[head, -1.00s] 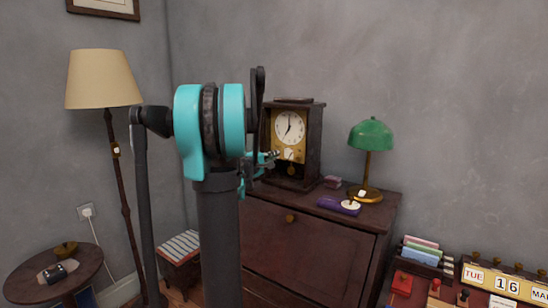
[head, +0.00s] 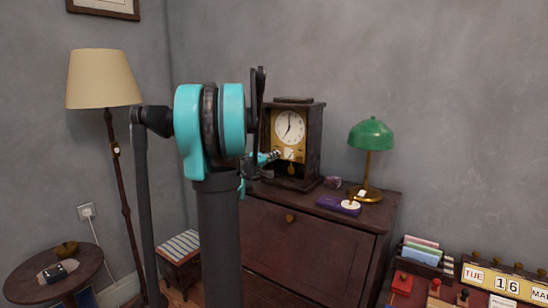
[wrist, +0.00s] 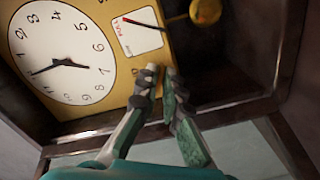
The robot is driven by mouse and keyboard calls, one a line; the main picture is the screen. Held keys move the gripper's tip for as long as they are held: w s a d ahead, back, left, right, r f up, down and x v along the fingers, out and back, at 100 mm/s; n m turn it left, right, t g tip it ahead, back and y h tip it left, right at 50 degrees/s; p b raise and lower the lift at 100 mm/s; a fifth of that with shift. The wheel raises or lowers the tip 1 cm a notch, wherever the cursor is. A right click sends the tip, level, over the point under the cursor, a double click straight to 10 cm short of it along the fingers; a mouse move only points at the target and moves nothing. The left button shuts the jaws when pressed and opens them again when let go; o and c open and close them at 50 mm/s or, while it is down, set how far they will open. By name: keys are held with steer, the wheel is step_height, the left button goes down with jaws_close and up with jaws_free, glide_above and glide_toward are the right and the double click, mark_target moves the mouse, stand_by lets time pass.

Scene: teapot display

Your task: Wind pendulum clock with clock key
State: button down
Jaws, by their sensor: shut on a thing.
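The pendulum clock (head: 312,150) is a dark wooden case on the cabinet, with a white dial (head: 289,127) and a brass face plate. The wrist view shows the dial (wrist: 62,52) tilted, a small white gauge panel (wrist: 135,35) with a red and black pointer, and part of the brass pendulum bob (wrist: 205,11). My gripper (head: 277,154) is at the clock's front, below the dial. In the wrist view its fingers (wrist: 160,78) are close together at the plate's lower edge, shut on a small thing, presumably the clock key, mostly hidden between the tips.
The cabinet top (head: 380,200) also bears a green lamp (head: 370,135), a purple box (head: 338,205) and a small pinkish item (head: 332,182). The clock case's dark frame (wrist: 285,135) surrounds the fingers closely. A floor lamp (head: 103,78) and round table (head: 85,262) stand left.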

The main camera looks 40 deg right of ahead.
steer(key=shift+s, duration=0.1)
steer(key=c, duration=1.7)
jaws_free()
steer(key=v, duration=1.2)
steer(key=shift+f, duration=0.1)
